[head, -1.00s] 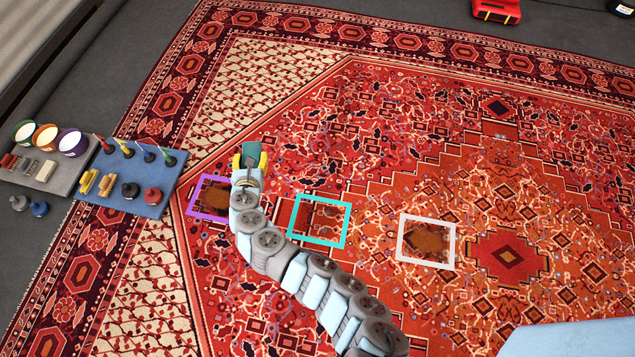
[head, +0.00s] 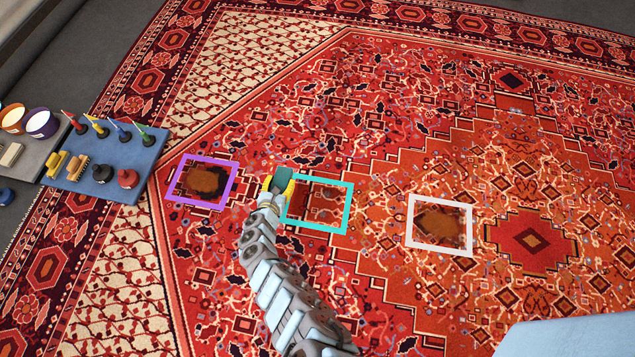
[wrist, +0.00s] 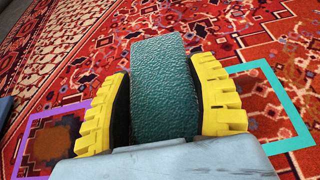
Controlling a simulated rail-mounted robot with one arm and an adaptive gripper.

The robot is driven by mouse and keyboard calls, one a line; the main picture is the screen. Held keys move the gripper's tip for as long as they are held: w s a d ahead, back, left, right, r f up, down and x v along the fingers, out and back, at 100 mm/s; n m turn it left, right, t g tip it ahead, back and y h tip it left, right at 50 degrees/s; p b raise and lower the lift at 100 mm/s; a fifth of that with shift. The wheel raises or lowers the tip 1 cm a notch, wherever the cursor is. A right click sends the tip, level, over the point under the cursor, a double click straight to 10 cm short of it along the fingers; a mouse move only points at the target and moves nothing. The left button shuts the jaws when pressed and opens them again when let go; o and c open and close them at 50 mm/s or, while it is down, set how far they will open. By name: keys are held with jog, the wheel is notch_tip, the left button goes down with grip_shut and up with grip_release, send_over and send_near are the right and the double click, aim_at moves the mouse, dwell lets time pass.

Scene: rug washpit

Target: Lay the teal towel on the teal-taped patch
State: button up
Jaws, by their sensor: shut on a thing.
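The teal towel (wrist: 160,90) looks like a folded, textured block. My gripper (wrist: 163,105) is shut on it, with a yellow finger on each side. In the head view the towel (head: 284,178) is above the rug at the left edge of the teal-taped patch (head: 348,209), a square outline with a darker brownish stain inside. In the wrist view the teal tape (wrist: 296,122) shows to the right of the gripper. Whether the towel touches the rug cannot be told.
A purple-taped patch (head: 232,182) lies left of the gripper and a white-taped patch (head: 409,213) lies to the right, both around brown stains. A blue mat (head: 127,155) with brushes and several pegs, and a grey mat (head: 50,139) with bowls, lie at far left.

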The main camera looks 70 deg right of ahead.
notch_tip(320, 180, down, 7)
jog(key=a+b, duration=0.3)
jog(key=b, duration=0.8)
send_over(318, 203)
jog(key=w+a, duration=0.1)
notch_tip(318, 203, down, 9)
jog(key=shift+w+a+r, duration=0.1)
jog(key=shift+w, duration=0.05)
jog(key=shift+s+d+f, duration=0.25)
jog(key=shift+d+f, duration=0.05)
jog(key=f+b, duration=0.3)
jog(key=shift+s+d+f, duration=0.1)
jog(key=shift+s+d, duration=0.25)
jog(key=shift+w+a+f+b, duration=0.1)
jog(key=shift+f+b, duration=0.35)
jog(key=shift+b, duration=0.1)
jog(key=shift+r, duration=0.1)
